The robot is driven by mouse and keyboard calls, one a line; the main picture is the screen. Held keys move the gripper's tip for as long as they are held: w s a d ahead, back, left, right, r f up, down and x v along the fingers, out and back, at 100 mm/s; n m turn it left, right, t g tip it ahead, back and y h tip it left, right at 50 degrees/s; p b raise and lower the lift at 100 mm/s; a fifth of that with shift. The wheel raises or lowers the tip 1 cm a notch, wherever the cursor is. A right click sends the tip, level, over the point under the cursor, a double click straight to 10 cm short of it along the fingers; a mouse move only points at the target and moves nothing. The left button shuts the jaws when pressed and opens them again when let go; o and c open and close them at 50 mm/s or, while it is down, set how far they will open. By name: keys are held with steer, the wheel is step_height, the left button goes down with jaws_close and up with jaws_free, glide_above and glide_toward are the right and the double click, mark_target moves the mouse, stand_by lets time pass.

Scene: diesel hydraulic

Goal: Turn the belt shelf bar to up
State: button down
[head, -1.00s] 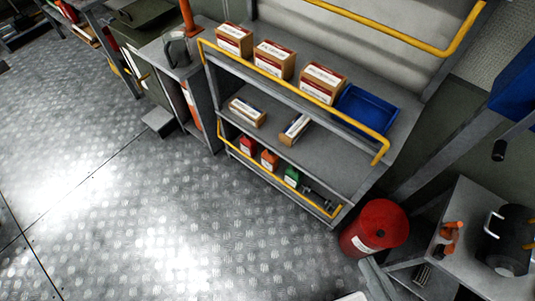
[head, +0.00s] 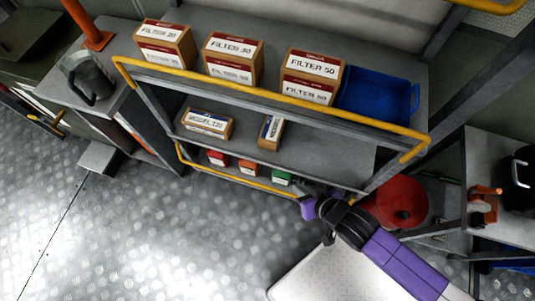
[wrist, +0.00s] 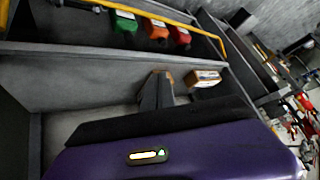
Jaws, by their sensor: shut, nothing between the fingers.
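The shelf rack has a yellow bar along its top shelf front (head: 265,88). A lower yellow bar (head: 235,178) runs low in front of the bottom shelf; it also shows across the top of the wrist view (wrist: 150,14). No label tells which bar is the belt shelf's. My purple hand (head: 308,207) is at the lower right of the rack, near the lower bar's right end. In the wrist view my gripper's dark fingers (wrist: 156,78) are together and empty, apart from the bar. The fingertips are hard to make out in the head view.
Filter boxes (head: 232,58) and a blue tray (head: 378,105) stand on the top shelf. Small cartons (head: 207,124) lie on the middle shelf. A red drum (head: 402,203) is right of the rack. Open floor (head: 150,240) lies in front.

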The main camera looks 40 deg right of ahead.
steer(key=w+f+m+g+b, duration=0.2)
steer(key=w+f+b, duration=0.2)
steer(key=f, duration=0.5)
steer(key=w+f+m+g+h+b, duration=0.1)
steer(key=w+f+b, duration=0.3)
steer(key=f, duration=0.5)
steer(key=w+f+m+g+b, duration=0.3)
steer(key=w+f, duration=0.3)
steer(key=f, duration=0.3)
steer(key=shift+w+a+m+g+h+b, duration=0.3)
steer(key=shift+a+m+h+b, duration=0.15)
steer(key=shift+b, duration=0.3)
steer(key=shift+s+d+r, duration=0.1)
steer(key=shift+s+a+y+p, duration=0.15)
steer(key=shift+a+y+p, duration=0.05)
steer(key=shift+y+p, duration=0.15)
